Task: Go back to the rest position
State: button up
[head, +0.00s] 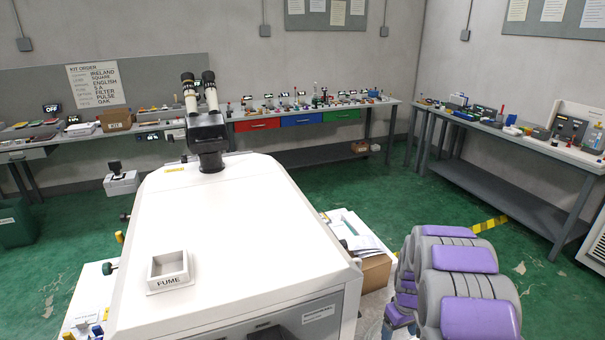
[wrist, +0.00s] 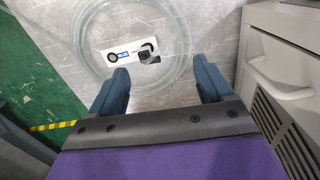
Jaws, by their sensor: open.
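My gripper (wrist: 160,88) shows in the wrist view with its two blue fingers wide apart and nothing between them. In the head view my folded grey and purple arm is at the lower right, beside the large white machine. The gripper's fingers cannot be made out in the head view.
A white machine (head: 215,225) with a binocular eyepiece fills the middle. A cardboard box (head: 375,272) with papers stands right of it. Benches line the back wall (head: 300,118) and right wall (head: 530,145). Green floor (head: 400,188) is open between them. A pale cabinet (wrist: 285,60) is close right of my gripper.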

jog(key=s+a+r+m, duration=0.1)
jog(key=s+a+r, duration=0.4)
jog(key=s+r, duration=0.3)
jog(key=s+a+r+m, duration=0.1)
jog(key=s+a+r, duration=0.3)
jog(key=s+r, duration=0.4)
jog(key=s+a+r+b, duration=0.1)
jog(key=s+a+r, duration=0.1)
jog(key=s, duration=0.8)
jog(key=s+a+r+m+g, duration=0.1)
jog(key=s+a+r, duration=0.1)
jog(key=s, duration=0.8)
jog(key=shift+s+a+g+b, duration=0.3)
jog(key=shift+s+a+b, duration=0.1)
jog(key=shift+a, duration=0.15)
